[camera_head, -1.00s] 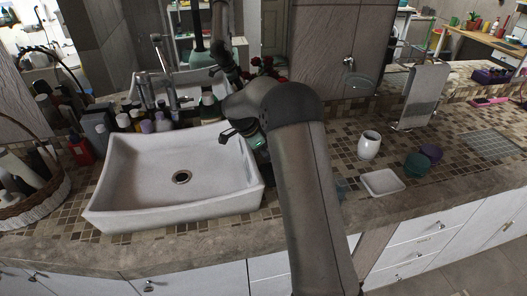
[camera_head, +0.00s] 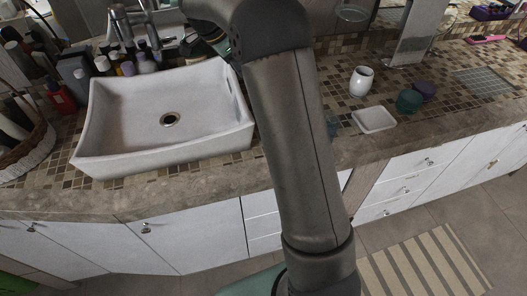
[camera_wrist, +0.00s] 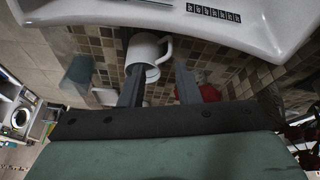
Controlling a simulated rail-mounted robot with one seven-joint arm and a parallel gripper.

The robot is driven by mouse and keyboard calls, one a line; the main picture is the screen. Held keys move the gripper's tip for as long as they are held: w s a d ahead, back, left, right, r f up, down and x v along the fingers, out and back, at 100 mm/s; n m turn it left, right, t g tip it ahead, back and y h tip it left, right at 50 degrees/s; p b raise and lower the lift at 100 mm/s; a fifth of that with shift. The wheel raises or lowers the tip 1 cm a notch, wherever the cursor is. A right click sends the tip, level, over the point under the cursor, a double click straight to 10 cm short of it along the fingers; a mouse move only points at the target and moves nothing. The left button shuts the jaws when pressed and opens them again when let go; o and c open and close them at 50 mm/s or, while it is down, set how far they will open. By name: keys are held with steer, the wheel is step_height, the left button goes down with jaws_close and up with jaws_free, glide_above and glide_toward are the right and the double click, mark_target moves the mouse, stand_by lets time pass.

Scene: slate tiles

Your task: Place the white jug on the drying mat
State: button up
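A white jug (camera_wrist: 147,50) with a loop handle stands on the tiled counter in the wrist view, close to the sink edge. My gripper (camera_wrist: 160,84) points toward it with its two fingers apart. The left finger overlaps the jug's lower part in the picture; I cannot tell if they touch. In the head view my arm covers the gripper and seemingly this jug. A grey gridded mat (camera_head: 486,81), which looks like the drying mat, lies flat at the right of the counter, with nothing on it.
The white sink (camera_head: 168,118) is left of my arm. A grey upright stand (camera_head: 412,35) is behind. A red item (camera_wrist: 210,92) shows near the right finger.

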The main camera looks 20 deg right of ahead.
steer(key=s+n, duration=0.2)
steer(key=s, duration=0.3)
steer(key=s+a+r+n+y, duration=0.1)
steer(key=s+n, duration=0.2)
steer(key=s, duration=0.2)
steer(key=s+a+r+n+y, duration=0.1)
steer(key=s+n, duration=0.1)
steer(key=s, duration=0.3)
steer(key=shift+s+a+n, duration=0.15)
steer(key=shift+s+n, duration=0.15)
steer(key=shift+s, duration=0.05)
steer(key=s+a+f+n+y, duration=0.1)
steer(key=s+f+n, duration=0.2)
steer(key=s, duration=0.7)
steer(key=s+a+f+n+y, duration=0.1)
steer(key=s+a+f+n, duration=0.1)
steer(key=s+n, duration=0.4)
steer(key=s+f, duration=0.1)
steer(key=s, duration=0.4)
steer(key=shift+f+t+y, duration=0.3)
steer(key=shift+f+t, duration=0.05)
steer(key=shift+t, duration=0.05)
